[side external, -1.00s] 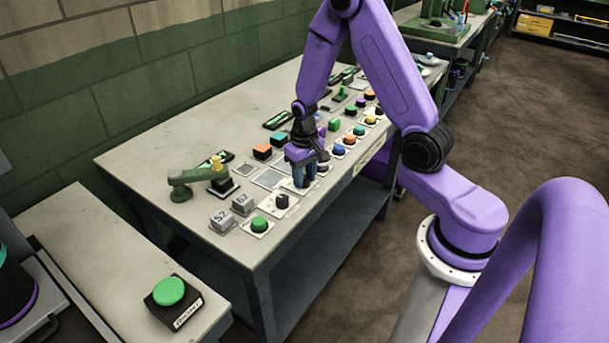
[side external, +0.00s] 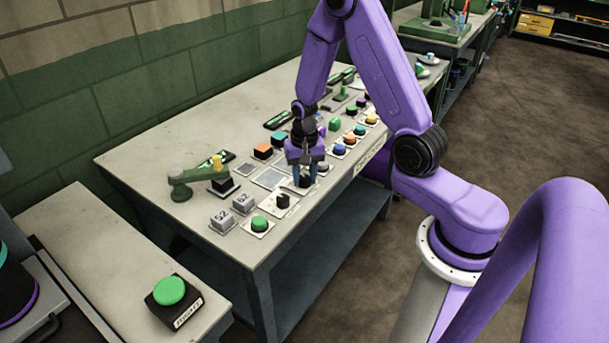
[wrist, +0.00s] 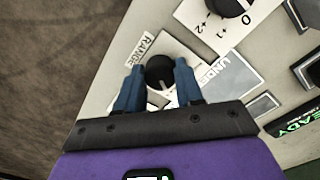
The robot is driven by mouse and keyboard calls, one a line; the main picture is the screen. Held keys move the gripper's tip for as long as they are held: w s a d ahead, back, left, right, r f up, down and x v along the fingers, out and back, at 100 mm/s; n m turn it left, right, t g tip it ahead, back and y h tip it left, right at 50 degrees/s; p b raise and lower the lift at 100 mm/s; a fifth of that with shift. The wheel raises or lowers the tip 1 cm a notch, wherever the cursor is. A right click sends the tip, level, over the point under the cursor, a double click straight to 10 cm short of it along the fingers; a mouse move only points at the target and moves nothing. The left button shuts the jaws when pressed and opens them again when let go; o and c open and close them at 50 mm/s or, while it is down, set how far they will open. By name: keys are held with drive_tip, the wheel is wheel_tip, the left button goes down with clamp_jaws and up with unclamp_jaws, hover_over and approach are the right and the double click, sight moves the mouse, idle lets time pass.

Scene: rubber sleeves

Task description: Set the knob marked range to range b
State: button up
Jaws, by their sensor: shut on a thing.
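The round black knob (wrist: 159,70) sits on a white plate (wrist: 180,50) marked RANGE in the wrist view. A pale pointer line on the knob faces down the picture, toward my gripper's body. The position letters are hidden or too small to read. My gripper (wrist: 159,82) has its two blue fingers on either side of the knob, shut on it. In the side view, my gripper (side external: 305,183) points down at the panel, with the dark knob (side external: 304,182) low between its fingers.
Another black knob (wrist: 230,4) on a plate marked 0, +1, +2 stands close by. A green button (side external: 260,223), grey blocks (side external: 221,220) and a green lever fixture (side external: 190,180) are to the left. Several coloured buttons line the bench behind. The bench's front edge is near.

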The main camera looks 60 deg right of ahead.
sight(304, 178)
drive_tip(key=o, duration=1)
drive_tip(key=shift+o, duration=0.2)
drive_tip(key=shift+r, duration=0.15)
wheel_tip(304, 178, up, 17)
drive_tip(key=shift+r, duration=0.1)
drive_tip(key=s+a+n, duration=1)
drive_tip(key=a+n, duration=0.1)
drive_tip(key=a, duration=0.1)
drive_tip(key=s+a+n, duration=0.1)
drive_tip(key=s+n, duration=0.9)
drive_tip(key=s, duration=0.4)
drive_tip(key=shift+s+a, duration=0.3)
drive_tip(key=shift+s, duration=0.05)
